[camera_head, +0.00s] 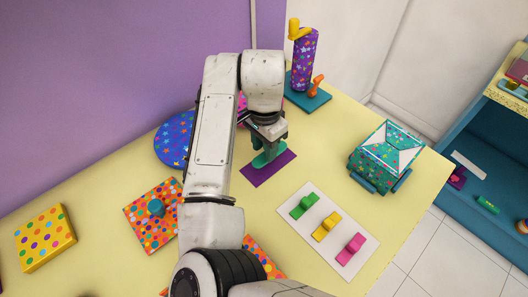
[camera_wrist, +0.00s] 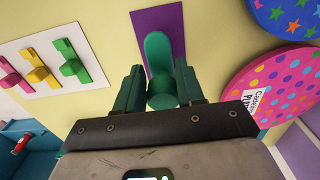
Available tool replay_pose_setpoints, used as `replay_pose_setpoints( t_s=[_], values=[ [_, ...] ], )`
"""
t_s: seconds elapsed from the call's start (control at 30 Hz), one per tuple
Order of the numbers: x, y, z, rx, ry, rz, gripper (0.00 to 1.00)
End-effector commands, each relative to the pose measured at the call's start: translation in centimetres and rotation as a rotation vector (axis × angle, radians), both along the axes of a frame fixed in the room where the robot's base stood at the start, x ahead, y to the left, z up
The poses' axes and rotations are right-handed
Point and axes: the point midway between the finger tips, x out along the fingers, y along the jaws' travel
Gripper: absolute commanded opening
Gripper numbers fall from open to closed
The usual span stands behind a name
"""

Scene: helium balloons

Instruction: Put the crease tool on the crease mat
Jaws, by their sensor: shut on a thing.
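The crease tool (camera_wrist: 157,50) is a teal-green piece with a rounded flat end and a round grip. My gripper (camera_wrist: 161,88) is shut on its grip, with one finger on each side. The crease mat (camera_wrist: 178,28) is a purple rectangle on the table, directly beneath the tool in the wrist view. In the head view the tool (camera_head: 268,157) is over the far part of the mat (camera_head: 266,172), below my gripper (camera_head: 270,143). I cannot tell whether the tool touches the mat or hangs just above it.
A white card (camera_head: 346,262) with green, yellow and pink pieces lies right of the mat. A teal box (camera_head: 380,162) stands at the right. A blue starred disc (camera_head: 172,140) and an orange dotted square (camera_head: 140,225) lie left. A purple starred cylinder (camera_head: 304,62) stands behind.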

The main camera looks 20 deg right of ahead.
Motion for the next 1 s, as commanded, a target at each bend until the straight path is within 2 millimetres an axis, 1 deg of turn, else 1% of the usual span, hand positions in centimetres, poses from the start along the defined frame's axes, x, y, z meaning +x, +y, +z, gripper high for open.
replay_pose_setpoints(
  t_s=[0.07, 0.2, 0.3, 0.67, 0.7, 0.97, 1.0],
  values=[
    [0.5, 0.0, -0.7, 0.001, 0.003, 0.001, 0.01],
    [0.3, 0.1, -2.6, 0.002, 0.003, 0.0, 0.01],
    [0.4, 0.1, -3.4, 0.002, 0.001, 0.0, 0.01],
    [0.3, 0.0, -3.8, 0.001, 0.0, 0.0, 0.01],
    [0.3, 0.0, -3.8, 0.001, 0.0, 0.0, 0.39],
    [0.4, 0.0, -3.8, 0.001, 0.0, 0.0, 0.64],
    [0.4, 0.0, -3.8, 0.001, 0.0, 0.0, 0.64]
  ],
)
